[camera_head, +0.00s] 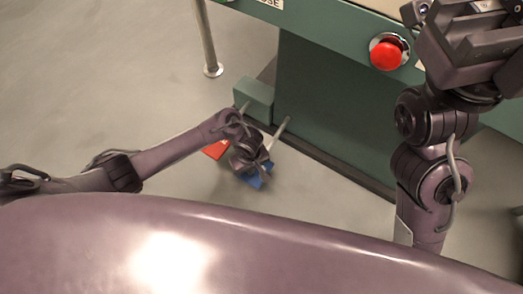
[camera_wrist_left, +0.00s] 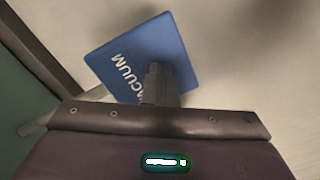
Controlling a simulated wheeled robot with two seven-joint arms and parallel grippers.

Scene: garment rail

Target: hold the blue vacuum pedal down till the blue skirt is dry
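The blue vacuum pedal (camera_head: 254,181) is low by the floor in front of the green machine, partly hidden by my left gripper (camera_head: 260,168). In the left wrist view the blue pedal (camera_wrist_left: 125,50) shows its "VACUUM" lettering. There the left fingers (camera_wrist_left: 157,84) are together with nothing between them, over the pedal's near edge. I cannot tell whether they touch or press it. My right gripper (camera_head: 470,45) is at the top right, beside the machine's upper edge; its fingertips are not clear. The blue skirt is not in view.
A red pedal (camera_head: 215,149) lies just left of the blue one, partly behind my left arm. The green machine (camera_head: 335,105) has a red button (camera_head: 386,54) on its upper front. A metal leg (camera_head: 207,40) stands behind. The floor at left is clear.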

